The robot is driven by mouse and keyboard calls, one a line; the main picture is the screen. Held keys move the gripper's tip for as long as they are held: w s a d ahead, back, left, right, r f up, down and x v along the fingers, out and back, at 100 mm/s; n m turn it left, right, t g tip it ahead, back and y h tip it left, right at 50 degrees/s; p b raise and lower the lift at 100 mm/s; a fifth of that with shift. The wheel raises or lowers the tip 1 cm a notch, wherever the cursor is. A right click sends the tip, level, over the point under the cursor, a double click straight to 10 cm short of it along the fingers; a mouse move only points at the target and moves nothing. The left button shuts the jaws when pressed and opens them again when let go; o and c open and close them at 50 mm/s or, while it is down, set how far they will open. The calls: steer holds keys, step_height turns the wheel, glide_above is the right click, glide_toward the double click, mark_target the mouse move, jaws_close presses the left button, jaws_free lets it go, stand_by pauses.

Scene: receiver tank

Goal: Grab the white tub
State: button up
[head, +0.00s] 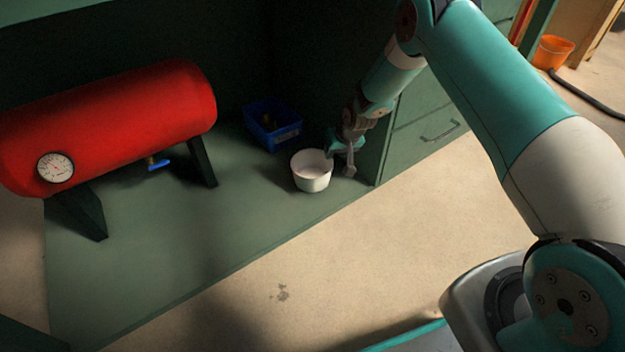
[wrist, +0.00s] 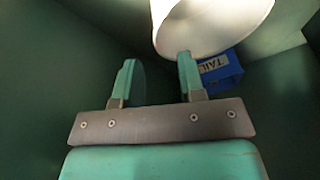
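The white tub (head: 311,178) stands upright on the green floor panel, and its inside looks empty. My gripper (head: 342,162) is just to the right of the tub, low beside its rim. In the wrist view the tub (wrist: 212,25) is at the top, partly cut off by the frame edge. My gripper (wrist: 158,75) is open there, with its two fingers apart and only green surface between them. The right fingertip overlaps the tub's lower edge in that view; I cannot tell whether it touches.
A blue bin (head: 262,134) stands behind the tub; its label (wrist: 214,63) shows in the wrist view. A red tank (head: 120,115) on dark legs is at left. A green cabinet (head: 425,125) is close to my gripper's right. The panel before the tub is clear.

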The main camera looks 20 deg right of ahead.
steer(key=b+x, duration=0.1)
steer(key=x, duration=0.1)
steer(key=b+x, duration=0.3)
steer(key=x, duration=0.1)
steer(key=shift+s, duration=0.25)
steer(key=shift+r, duration=0.1)
jaws_close()
